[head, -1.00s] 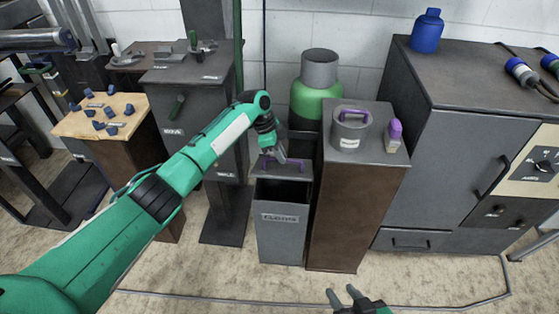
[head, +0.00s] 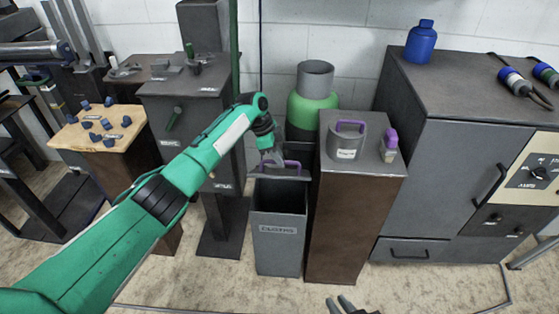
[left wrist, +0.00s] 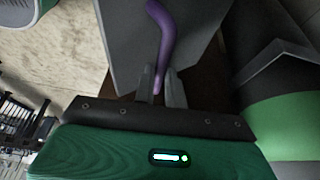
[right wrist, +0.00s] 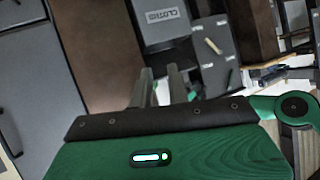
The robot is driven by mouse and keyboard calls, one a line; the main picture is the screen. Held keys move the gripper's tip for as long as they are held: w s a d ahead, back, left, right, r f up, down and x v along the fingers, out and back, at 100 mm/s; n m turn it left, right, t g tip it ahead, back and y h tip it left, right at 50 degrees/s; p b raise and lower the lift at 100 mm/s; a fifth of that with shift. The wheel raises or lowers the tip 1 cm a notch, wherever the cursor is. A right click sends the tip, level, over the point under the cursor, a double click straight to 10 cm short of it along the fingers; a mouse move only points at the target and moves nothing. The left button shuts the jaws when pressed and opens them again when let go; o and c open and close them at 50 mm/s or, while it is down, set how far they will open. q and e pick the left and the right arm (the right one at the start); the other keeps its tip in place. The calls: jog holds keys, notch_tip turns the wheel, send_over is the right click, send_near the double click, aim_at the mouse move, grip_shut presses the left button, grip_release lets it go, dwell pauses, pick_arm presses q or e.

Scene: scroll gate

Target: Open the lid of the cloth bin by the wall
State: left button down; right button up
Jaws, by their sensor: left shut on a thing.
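The grey cloth bin (head: 278,248), with a label reading CLOTHS, stands on the floor near the wall. Its dark inside shows through the open top. The lid (head: 272,174) is raised along the bin's back edge, and its purple handle (head: 293,164) sticks up. My left gripper (head: 274,160) is shut on the purple handle. In the left wrist view the handle (left wrist: 163,40) runs between the fingers (left wrist: 160,90), in front of the grey lid (left wrist: 130,40). My right gripper (head: 340,304) is open and empty at the bottom edge; its fingers (right wrist: 162,85) stand apart in the right wrist view.
A green cylinder (head: 310,108) stands behind. A dark post and box (head: 190,130) are on the left. Floor in front is clear.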

pick_arm(q)
jog(key=shift+a+f, duration=0.1)
jog(key=shift+f, duration=0.3)
pick_arm(e)
jog(key=shift+w+a+f+n, duration=0.15)
jog(key=shift+w+a+n, duration=0.1)
jog(key=shift+n, duration=0.15)
grip_shut()
jog(key=w+a+n+h, duration=0.2)
jog(key=w+a+n, duration=0.45)
jog(key=n, duration=0.55)
jog(key=w+a+n+h, duration=0.1)
jog(key=w+a+n, duration=0.4)
jog(key=w+n, duration=0.5)
jog(key=w+a+r+n+t+h, duration=0.1)
jog(key=w+r+n+t+h, duration=0.1)
jog(key=w+n, duration=0.8)
jog(key=shift+w, duration=2.4)
jog(key=shift+a, duration=0.1)
